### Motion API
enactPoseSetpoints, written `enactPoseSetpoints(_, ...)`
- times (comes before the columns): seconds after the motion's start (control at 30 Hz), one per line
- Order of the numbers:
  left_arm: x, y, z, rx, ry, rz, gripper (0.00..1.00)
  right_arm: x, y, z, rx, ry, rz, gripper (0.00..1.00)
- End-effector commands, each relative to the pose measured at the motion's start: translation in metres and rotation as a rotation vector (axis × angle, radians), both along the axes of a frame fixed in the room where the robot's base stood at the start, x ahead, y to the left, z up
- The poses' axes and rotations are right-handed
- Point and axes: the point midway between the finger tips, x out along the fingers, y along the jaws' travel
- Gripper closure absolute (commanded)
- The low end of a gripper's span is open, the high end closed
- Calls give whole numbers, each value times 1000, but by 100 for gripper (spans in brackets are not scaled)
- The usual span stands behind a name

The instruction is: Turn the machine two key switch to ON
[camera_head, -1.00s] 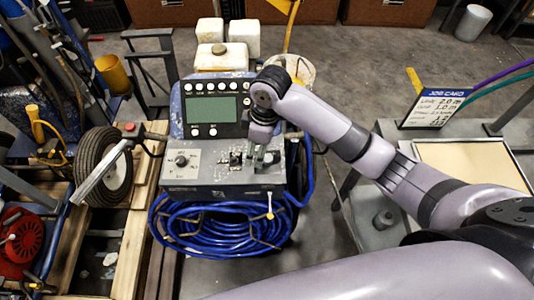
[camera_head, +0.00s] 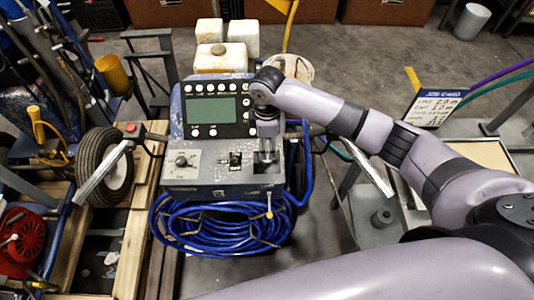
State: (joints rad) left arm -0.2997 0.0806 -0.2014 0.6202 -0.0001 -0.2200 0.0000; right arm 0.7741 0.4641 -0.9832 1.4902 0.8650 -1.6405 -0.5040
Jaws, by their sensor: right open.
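The line striper (camera_head: 196,192) stands in the middle of the view. Its upper panel has a green-grey screen (camera_head: 210,111) with buttons around it. The lower grey control panel carries a round dial (camera_head: 181,161) at the left and a small dark switch (camera_head: 235,158) in the middle. My right gripper (camera_head: 266,158) points down over the right part of this panel. It is open, with its fingers close to the panel, and covers what lies under it. I cannot tell which control is the key switch, or whether the fingers touch one. My left gripper is out of view.
White jugs (camera_head: 221,57) stand behind the screen. A wheel (camera_head: 104,168) is at the left. A job card (camera_head: 437,107) stands at the right.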

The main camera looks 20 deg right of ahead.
Motion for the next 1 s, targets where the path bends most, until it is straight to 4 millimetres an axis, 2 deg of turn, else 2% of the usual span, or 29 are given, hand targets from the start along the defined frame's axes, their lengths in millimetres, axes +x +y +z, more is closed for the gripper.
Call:
enactPoseSetpoints(0.2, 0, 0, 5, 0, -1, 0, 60, -2, 0, -42, -1, 3, 0, 52)
enactPoseSetpoints(0.4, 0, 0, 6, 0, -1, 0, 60, 0, 0, -63, -1, 0, 1, 52)
enactPoseSetpoints(0.77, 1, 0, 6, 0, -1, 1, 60, 0, 0, -68, 0, -1, 1, 52)
enactPoseSetpoints(1.0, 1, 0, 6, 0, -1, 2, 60, 0, 0, -68, 0, -1, 1, 68)
